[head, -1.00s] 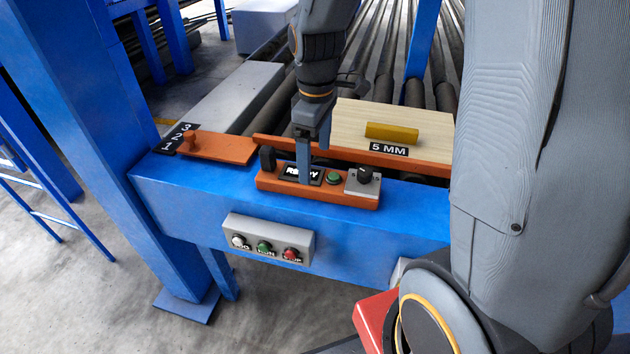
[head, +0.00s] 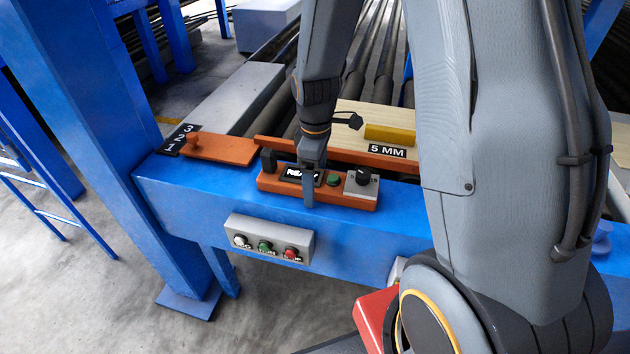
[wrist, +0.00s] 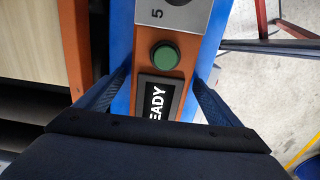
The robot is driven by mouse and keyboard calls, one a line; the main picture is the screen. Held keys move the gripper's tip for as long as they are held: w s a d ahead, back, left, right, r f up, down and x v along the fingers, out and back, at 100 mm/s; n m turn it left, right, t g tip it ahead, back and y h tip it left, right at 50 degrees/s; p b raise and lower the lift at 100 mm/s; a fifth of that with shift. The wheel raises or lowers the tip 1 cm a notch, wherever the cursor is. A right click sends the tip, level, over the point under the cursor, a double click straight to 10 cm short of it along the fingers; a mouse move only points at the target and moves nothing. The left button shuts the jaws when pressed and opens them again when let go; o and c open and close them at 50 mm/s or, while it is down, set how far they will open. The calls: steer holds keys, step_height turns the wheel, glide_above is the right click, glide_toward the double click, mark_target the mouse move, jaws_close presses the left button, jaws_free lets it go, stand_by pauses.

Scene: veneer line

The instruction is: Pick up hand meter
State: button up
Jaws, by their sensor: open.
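The hand meter (head: 345,195) is a long orange body with a lit display, a green button, a grey knob plate and a black upright piece at its left end. It lies on the blue beam. In the wrist view the meter (wrist: 184,72) runs up the middle, with its green button and part of the word READY showing. My gripper (head: 308,200) is low over the meter's display part. In the wrist view my gripper (wrist: 160,88) is open, with one finger on each side of the orange body. I cannot tell whether the fingers touch it.
A grey button box (head: 268,240) is on the beam's front face. A wooden sheet (head: 350,118) with a yellow block (head: 390,133) and a 5 MM label lies behind. An orange plate with a peg (head: 215,149) is left. A blue post (head: 90,140) stands at left.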

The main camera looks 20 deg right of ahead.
steer(key=shift+c, duration=0.5)
steer(key=c, duration=1.4)
steer(key=shift+o, duration=0.2)
